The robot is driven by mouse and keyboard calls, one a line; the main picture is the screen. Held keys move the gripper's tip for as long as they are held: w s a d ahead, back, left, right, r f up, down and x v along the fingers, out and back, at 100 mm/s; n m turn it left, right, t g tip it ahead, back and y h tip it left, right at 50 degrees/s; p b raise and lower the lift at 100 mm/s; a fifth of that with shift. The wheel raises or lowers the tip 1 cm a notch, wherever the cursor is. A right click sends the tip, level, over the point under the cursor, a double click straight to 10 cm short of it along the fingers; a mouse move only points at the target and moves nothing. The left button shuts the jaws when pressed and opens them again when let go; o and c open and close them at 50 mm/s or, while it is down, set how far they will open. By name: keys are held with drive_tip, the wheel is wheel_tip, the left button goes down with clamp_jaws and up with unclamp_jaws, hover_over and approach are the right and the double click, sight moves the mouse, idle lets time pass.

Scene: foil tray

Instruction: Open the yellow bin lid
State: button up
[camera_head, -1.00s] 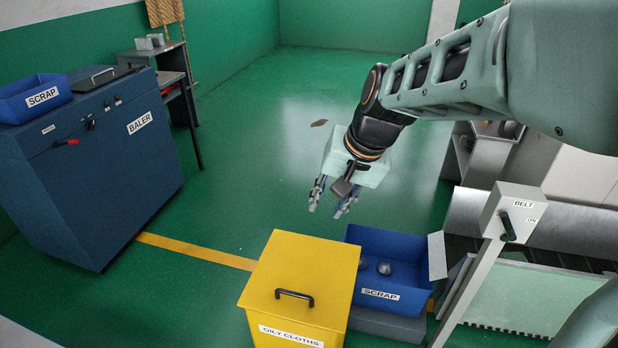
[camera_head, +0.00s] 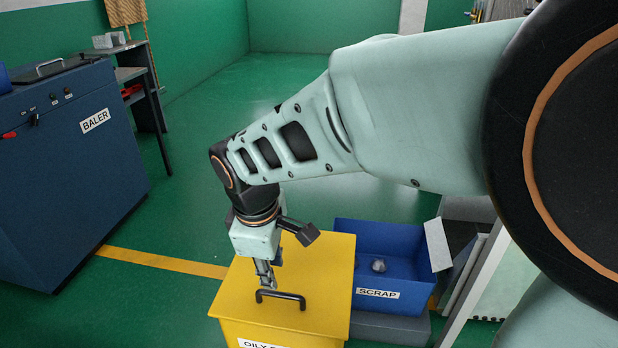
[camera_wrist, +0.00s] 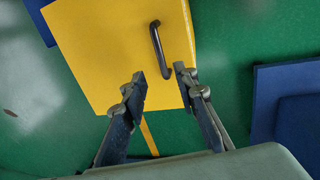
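The yellow bin (camera_head: 235,285) stands at the lower middle of the head view, its lid closed flat. A black bar handle (camera_head: 281,297) is on the lid near its front edge; it also shows in the wrist view (camera_wrist: 160,50). My gripper (camera_head: 267,282) points down over the lid, just behind the handle in the head view. In the wrist view my gripper (camera_wrist: 160,72) has its two fingers apart with nothing between the tips. The handle lies just beyond the fingertips there. I cannot tell the exact height gap.
A blue scrap bin (camera_head: 385,245) with a round grey item inside stands close to the right of the yellow bin. The blue baler (camera_head: 75,180) is at the left. Green floor with a yellow line (camera_head: 165,260) lies open between them.

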sight(280, 293)
drive_tip(key=f+b, duration=0.1)
drive_tip(key=f, duration=0.2)
drive_tip(key=w+f+b, duration=0.1)
drive_tip(key=f, duration=0.2)
drive_tip(key=f+b, duration=0.1)
drive_tip(key=f, duration=0.2)
drive_tip(key=shift+w+d+f, duration=0.2)
drive_tip(key=shift+w, duration=0.2)
clamp_jaws()
